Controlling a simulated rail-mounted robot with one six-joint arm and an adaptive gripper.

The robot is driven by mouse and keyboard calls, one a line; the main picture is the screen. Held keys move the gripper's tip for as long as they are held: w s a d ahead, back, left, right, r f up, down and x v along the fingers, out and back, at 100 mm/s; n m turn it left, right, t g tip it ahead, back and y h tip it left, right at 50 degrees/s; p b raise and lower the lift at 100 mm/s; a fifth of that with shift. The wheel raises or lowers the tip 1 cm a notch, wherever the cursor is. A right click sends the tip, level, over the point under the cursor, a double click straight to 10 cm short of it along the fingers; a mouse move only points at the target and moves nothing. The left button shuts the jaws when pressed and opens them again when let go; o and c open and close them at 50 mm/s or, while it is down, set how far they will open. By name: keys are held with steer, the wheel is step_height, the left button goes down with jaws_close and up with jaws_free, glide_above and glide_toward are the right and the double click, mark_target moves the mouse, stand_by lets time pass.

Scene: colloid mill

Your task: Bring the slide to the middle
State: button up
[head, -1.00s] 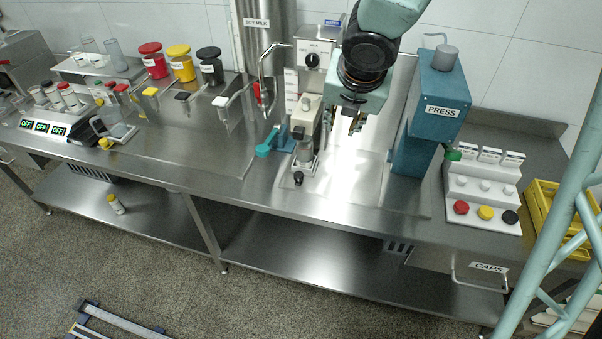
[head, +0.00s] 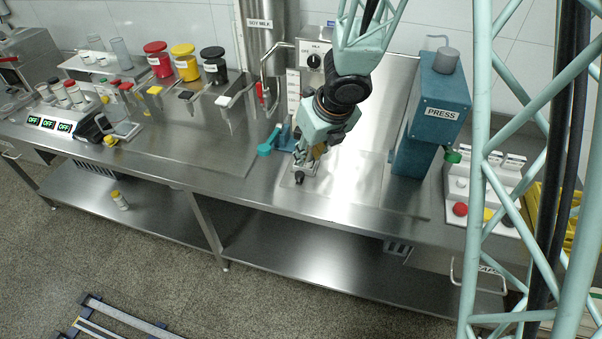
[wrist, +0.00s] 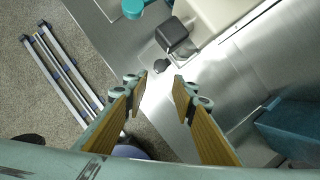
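The small milling unit with the slide stands at the middle of the steel counter. The block and knob lie beyond the fingertips. I cannot tell which part is the slide, nor its position.
A teal scoop-like handle (head: 266,147) lies left of the unit and also shows in the wrist view (wrist: 132,8). The blue press (head: 430,120) stands to the right. The counter between unit and press is clear. Labelled hoppers (head: 231,98) stand to the left.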

mark_target(300, 174)
steer(key=shift+f, duration=0.15)
steer(key=shift+b+x, duration=4.35)
steer(key=shift+x, duration=2.4)
jaws_close()
